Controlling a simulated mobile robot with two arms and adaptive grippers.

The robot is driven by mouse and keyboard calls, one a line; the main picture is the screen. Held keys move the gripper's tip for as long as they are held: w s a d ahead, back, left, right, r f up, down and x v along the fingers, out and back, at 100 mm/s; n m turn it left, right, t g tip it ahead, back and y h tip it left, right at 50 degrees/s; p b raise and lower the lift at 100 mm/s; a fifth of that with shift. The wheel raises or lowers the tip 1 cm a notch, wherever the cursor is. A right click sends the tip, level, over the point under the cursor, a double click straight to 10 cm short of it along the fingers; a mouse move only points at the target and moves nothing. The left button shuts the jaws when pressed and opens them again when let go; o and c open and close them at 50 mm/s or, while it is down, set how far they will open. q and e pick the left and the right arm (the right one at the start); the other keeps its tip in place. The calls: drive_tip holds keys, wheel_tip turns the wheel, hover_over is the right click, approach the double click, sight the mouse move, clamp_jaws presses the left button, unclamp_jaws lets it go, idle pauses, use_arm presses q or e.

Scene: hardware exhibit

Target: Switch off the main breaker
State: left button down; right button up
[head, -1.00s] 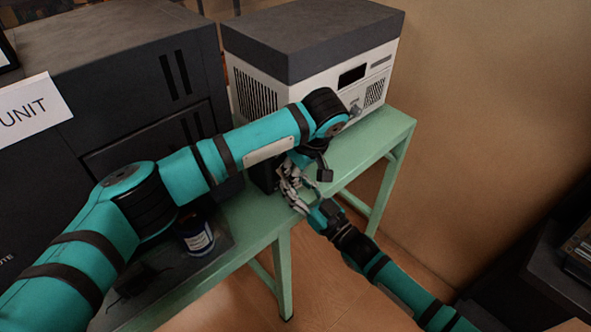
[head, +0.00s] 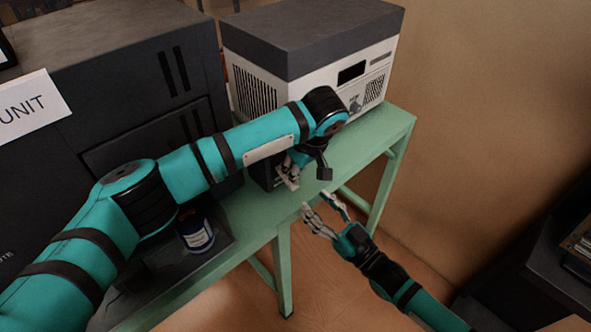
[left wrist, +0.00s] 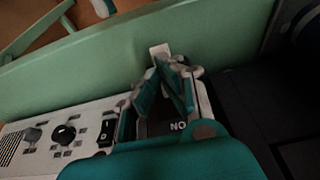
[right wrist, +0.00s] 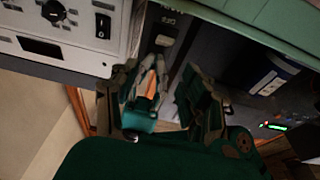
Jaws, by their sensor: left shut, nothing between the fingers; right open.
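The main breaker appears to be the dark box (head: 264,176) beside the white unit, mostly hidden by my left arm in the head view. In the left wrist view its dark face (left wrist: 154,128) carries an "ON" label, seen upside down. A pale tab (left wrist: 159,49) shows just beyond my left fingertips; I cannot tell whether they touch it. My left gripper (head: 290,183) is shut and empty, right at the box; it also shows in the left wrist view (left wrist: 172,75). My right gripper (head: 325,207) is open and empty, apart from the box, off the table's front edge.
The white unit (head: 300,100) with a dark top stands on the green table (head: 365,140). Its knob (left wrist: 64,134) and black rocker switch (left wrist: 105,132) are close to my left gripper. A dark blue jar (head: 196,236) stands to the left.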

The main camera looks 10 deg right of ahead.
drive_tip(key=s+d+f+m+g+h, duration=0.1)
drive_tip(key=s+d+f+g+h, duration=0.2)
drive_tip(key=f, duration=0.9)
drive_tip(key=s+d+f+m+g+h, duration=0.1)
drive_tip(key=s+d+f+h, duration=0.3)
drive_tip(key=f, duration=0.7)
drive_tip(key=s+d+f+m+g+h, duration=0.25)
drive_tip(key=s+d+f, duration=0.3)
drive_tip(key=f, duration=0.65)
drive_tip(key=s+d+f+g+h, duration=0.2)
drive_tip(key=s+f+g, duration=0.4)
drive_tip(key=s+f, duration=0.8)
use_arm(q)
drive_tip(key=shift+r+p, duration=0.1)
drive_tip(key=shift+p, duration=0.95)
drive_tip(key=shift+f, duration=0.2)
use_arm(e)
drive_tip(key=s+a+g, duration=0.1)
drive_tip(key=s+g, duration=0.2)
drive_tip(key=s, duration=1.2)
drive_tip(key=shift+a+h, duration=0.15)
drive_tip(key=shift+h, duration=0.2)
use_arm(q)
drive_tip(key=shift+r, duration=0.1)
